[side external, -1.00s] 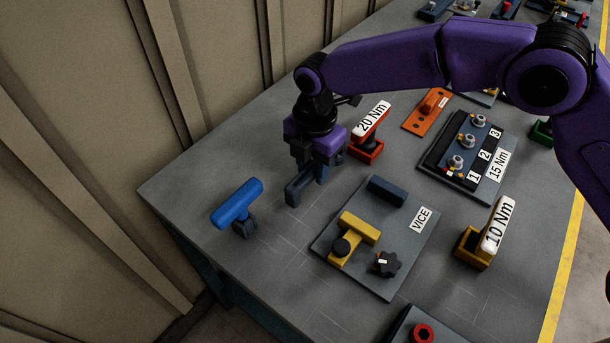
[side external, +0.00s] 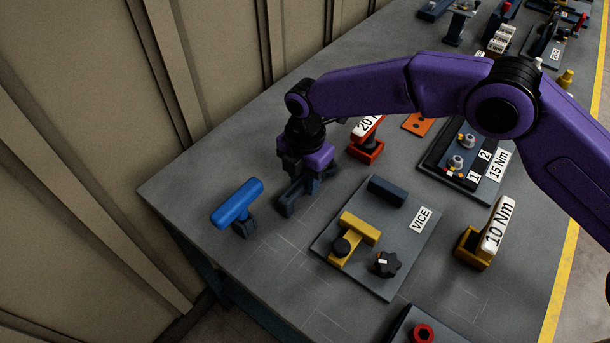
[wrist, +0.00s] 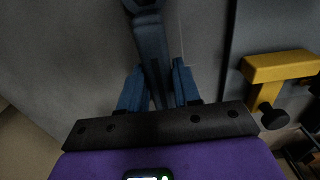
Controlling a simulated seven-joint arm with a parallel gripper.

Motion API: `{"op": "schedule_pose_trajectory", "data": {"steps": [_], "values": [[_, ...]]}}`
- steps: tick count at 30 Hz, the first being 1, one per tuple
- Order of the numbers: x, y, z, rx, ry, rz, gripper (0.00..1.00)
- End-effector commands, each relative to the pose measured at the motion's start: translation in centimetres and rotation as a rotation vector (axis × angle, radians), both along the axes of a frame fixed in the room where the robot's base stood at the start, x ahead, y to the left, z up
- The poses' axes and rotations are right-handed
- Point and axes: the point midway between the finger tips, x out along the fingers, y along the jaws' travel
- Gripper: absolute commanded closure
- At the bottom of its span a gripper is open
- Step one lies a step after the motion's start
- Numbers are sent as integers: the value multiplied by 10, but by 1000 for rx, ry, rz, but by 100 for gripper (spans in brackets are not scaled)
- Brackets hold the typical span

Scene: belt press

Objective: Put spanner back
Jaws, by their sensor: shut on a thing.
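The spanner (side external: 288,203) is a dark blue-grey bar, and its round end shows at the top of the wrist view (wrist: 150,38). My gripper (wrist: 157,78) is shut on the spanner's shaft, one blue finger on each side. In the side external view my gripper (side external: 300,186) points down over the table, left of the vice plate (side external: 405,245). The spanner is low over the table, and I cannot tell whether it touches it. My fingers partly hide it there.
A blue T-shaped handle on a dark stand (side external: 237,205) stands close on the left. The red 20 Nm tool (side external: 366,140) stands behind. The yellow 10 Nm tool (side external: 490,235) stands at the right. Grey table (side external: 270,265) in front is clear.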

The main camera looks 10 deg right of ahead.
Motion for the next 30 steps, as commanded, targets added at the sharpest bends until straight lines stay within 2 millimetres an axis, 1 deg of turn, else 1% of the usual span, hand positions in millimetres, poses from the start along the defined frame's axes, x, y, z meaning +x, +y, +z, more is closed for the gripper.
{"op": "schedule_pose_trajectory", "data": {"steps": [2, 3, 4, 5, 18, 19, 23, 27, 30], "values": [[0, 0, -2, 1, -1, 0, 100], [0, 0, -2, 0, 0, 0, 58], [0, 0, -2, 0, 0, 0, 48], [0, 0, -2, 0, 0, 0, 42], [0, 0, -2, 0, 0, -1, 42], [0, 0, 1, 1, -1, -1, 42], [1, 0, 26, 3, -4, -1, 42], [0, -10, 53, 2, -4, -1, 42], [0, -9, 75, 4, -4, 0, 42]]}}
